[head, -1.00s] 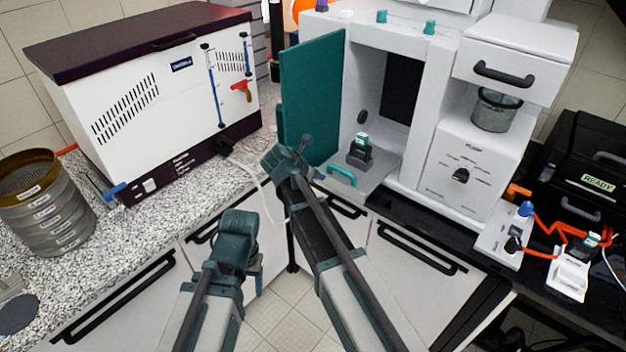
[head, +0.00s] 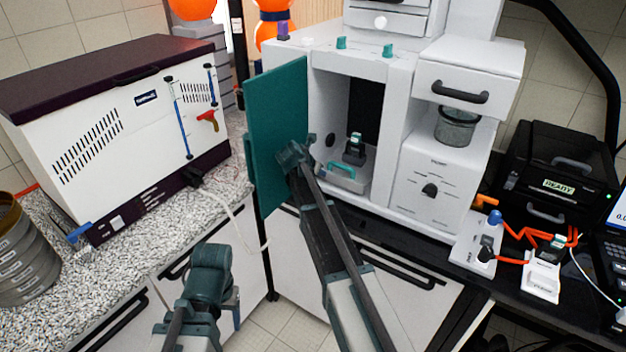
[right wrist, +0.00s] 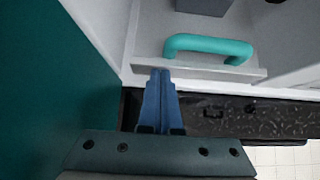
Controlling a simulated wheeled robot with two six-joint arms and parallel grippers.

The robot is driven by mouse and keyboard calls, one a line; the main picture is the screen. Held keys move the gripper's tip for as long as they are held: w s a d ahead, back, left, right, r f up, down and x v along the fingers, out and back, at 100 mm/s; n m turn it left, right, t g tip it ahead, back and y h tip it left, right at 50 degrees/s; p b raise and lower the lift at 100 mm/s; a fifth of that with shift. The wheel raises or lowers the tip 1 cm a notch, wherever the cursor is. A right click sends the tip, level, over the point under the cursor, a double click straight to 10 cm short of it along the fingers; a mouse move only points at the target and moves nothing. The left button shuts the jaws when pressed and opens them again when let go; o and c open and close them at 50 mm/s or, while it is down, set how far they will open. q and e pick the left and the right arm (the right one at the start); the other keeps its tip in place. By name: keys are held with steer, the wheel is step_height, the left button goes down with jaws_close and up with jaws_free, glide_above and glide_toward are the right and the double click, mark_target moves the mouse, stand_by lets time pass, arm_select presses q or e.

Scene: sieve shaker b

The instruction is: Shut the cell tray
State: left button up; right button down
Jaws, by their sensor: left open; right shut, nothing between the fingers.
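The cell tray (head: 349,183) is a pale grey plate with a teal handle (head: 341,170), low in the open chamber of the white machine. A dark holder (head: 353,155) with a teal-topped piece stands on it. In the right wrist view the tray's front edge (right wrist: 205,76) and handle (right wrist: 207,44) show close up. My right gripper (right wrist: 160,75) is shut and empty, its blue fingertips at the tray's front edge, just left of the handle. They seem to touch it. In the head view this gripper (head: 314,167) is partly hidden. My left gripper (head: 232,300) is open and low, away from the tray.
The teal door (head: 275,135) stands open just left of my right gripper. A white and maroon box (head: 110,130) and stacked sieves (head: 25,265) stand on the left counter.

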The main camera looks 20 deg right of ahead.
steer(key=shift+w+d, duration=0.7)
steer(key=shift+d, duration=0.25)
steer(key=shift+w+d+r, duration=0.1)
steer(key=shift+w+r, duration=0.05)
steer(key=shift+s+a, duration=0.3)
steer(key=shift+a, duration=0.05)
steer(key=shift+s+a, duration=1.05)
steer(key=shift+a, duration=0.1)
steer(key=p+v, duration=0.7)
steer(key=v, duration=0.3)
steer(key=shift+a, duration=0.4)
